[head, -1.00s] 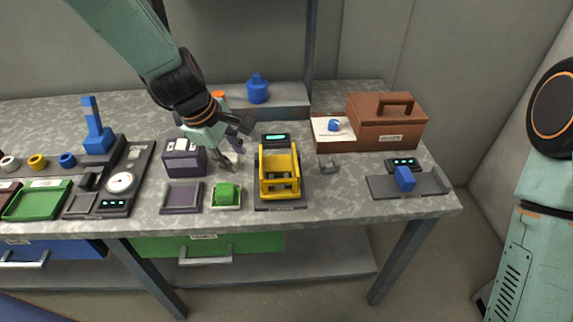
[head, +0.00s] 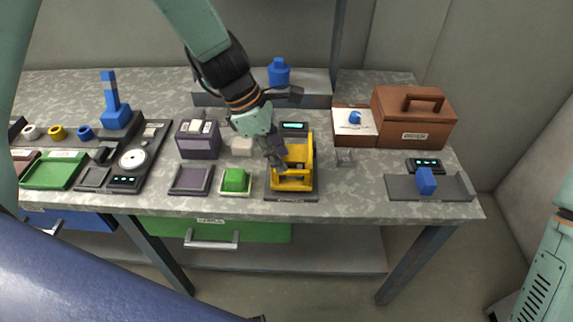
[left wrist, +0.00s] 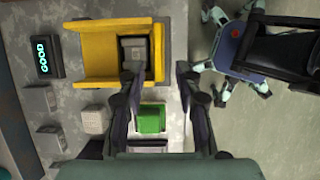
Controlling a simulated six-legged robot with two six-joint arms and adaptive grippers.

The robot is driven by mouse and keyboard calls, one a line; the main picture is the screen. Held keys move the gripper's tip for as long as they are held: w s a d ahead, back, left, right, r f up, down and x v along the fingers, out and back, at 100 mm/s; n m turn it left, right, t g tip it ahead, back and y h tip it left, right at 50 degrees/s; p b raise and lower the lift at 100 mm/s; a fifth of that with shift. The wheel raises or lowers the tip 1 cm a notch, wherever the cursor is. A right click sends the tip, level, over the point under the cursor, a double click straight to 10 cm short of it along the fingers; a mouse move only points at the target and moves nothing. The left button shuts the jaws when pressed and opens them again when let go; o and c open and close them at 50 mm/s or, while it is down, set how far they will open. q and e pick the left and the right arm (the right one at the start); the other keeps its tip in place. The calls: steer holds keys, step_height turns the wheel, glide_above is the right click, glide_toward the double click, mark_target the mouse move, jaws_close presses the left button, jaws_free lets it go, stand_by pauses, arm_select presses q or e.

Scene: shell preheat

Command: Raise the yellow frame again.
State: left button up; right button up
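The yellow frame (head: 308,165) stands on its dark base (head: 291,197) at the front middle of the bench. In the left wrist view the yellow frame (left wrist: 98,48) surrounds a dark block with a grey square top (left wrist: 134,52). My left gripper (head: 277,160) is at the frame's left side in the head view and hides part of it. In the left wrist view its two fingers (left wrist: 157,72) are apart, one on each side of the frame's right-hand bar. I cannot tell whether they touch it. My right gripper is not in view.
A small display (left wrist: 43,57) reads GOOD behind the frame. A green block (head: 236,179) on a pale tray and a purple box (head: 198,140) stand to the left.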

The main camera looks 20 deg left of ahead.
mark_target(291, 171)
arm_select(q)
steer(key=b+x, duration=0.1)
steer(key=x, duration=0.3)
steer(key=shift+w+d+r, duration=0.15)
steer(key=shift+w+d, duration=0.05)
steer(key=shift+s+a, duration=0.1)
steer(key=shift+a, duration=0.1)
steer(key=shift+d, duration=0.2)
steer(key=c, duration=0.6)
steer(key=shift+a, duration=0.1)
jaws_close()
